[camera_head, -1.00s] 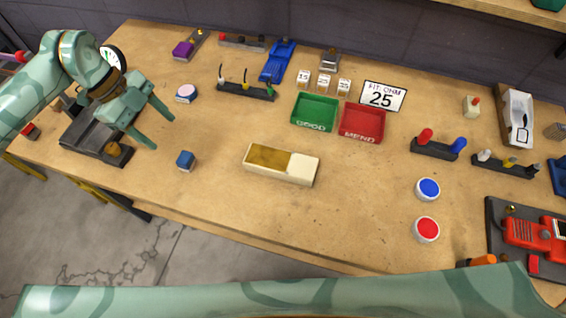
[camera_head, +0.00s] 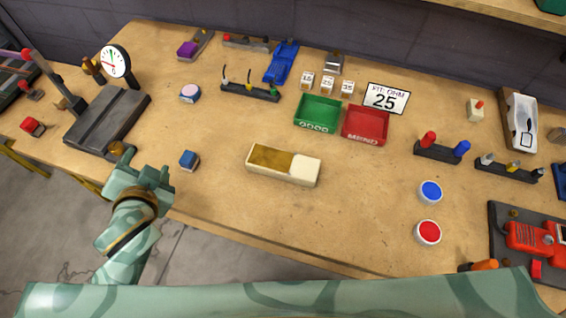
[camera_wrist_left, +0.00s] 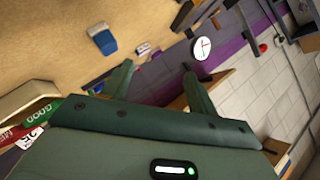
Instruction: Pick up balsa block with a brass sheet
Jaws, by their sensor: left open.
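A long cream block (camera_head: 307,171) with a brass-brown sheet over the left part of its top lies on the middle of the bench; I take it for the balsa block. Its edge shows at the left of the left wrist view (camera_wrist_left: 28,96). My left gripper (camera_head: 146,175) is open and empty at the bench's front edge, well to the left of the block. Its two spread fingers also show in the left wrist view (camera_wrist_left: 160,86). My right gripper is not in view.
A small blue cube (camera_head: 189,161) lies between my left gripper and the block. Green (camera_head: 318,114) and red (camera_head: 366,125) trays stand behind the block. A dark stand with a dial (camera_head: 116,62) is at the left. Bench right of the block is clear up to the blue button (camera_head: 430,191).

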